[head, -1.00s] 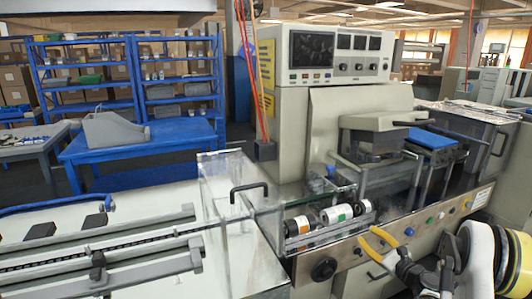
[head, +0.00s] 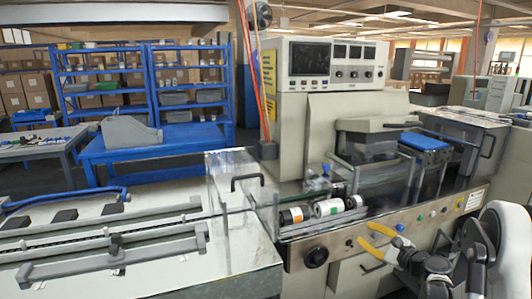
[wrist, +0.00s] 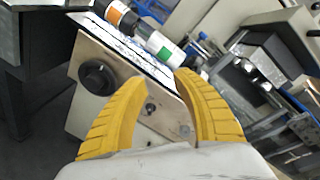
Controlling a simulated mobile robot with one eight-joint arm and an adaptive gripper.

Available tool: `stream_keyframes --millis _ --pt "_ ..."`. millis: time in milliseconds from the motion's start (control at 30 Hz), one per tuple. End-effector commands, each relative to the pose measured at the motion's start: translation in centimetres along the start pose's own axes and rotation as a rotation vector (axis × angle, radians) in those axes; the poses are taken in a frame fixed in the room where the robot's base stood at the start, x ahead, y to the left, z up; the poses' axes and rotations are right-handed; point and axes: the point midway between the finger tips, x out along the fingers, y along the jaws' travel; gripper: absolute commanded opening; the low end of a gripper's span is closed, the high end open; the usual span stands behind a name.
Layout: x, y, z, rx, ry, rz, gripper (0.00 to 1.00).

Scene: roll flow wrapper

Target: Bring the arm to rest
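My gripper (head: 373,242) has yellow fingers and is at the lower right of the head view, in front of the wrapper's front panel. In the wrist view its two fingers (wrist: 165,100) stand apart with nothing between them. Behind the gap show the machine's metal panel and a dark knob (wrist: 97,76). The flow wrapper (head: 345,130) fills the right half of the head view. Part of my arm shows at the lower right edge.
A conveyor (head: 110,250) runs along the left. Blue shelves (head: 150,80) and a blue table (head: 160,145) stand behind.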

Motion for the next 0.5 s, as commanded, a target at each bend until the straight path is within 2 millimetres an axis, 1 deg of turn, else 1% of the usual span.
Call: stream_keyframes --millis 33,67,167,267,300,367,400,467,500 --pt "0.0 0.0 1.6 -0.043 0.007 0.027 0.33" --pt "0.0 0.1 2.4 -0.072 0.015 0.043 0.33" --pt "-0.5 0.4 5.8 -0.195 0.039 0.112 0.33" --pt "-1.6 1.2 10.0 -0.355 0.064 0.200 0.33" --pt "-2.3 1.7 11.7 -0.427 0.072 0.240 0.33" --pt "-3.6 2.5 14.1 -0.535 0.083 0.298 0.33" --pt "-4.6 3.1 15.6 -0.607 0.089 0.336 0.33" --pt "-6.2 4.2 17.7 -0.715 0.095 0.393 0.33" --pt "-7.5 4.9 18.9 -0.788 0.098 0.431 0.33"
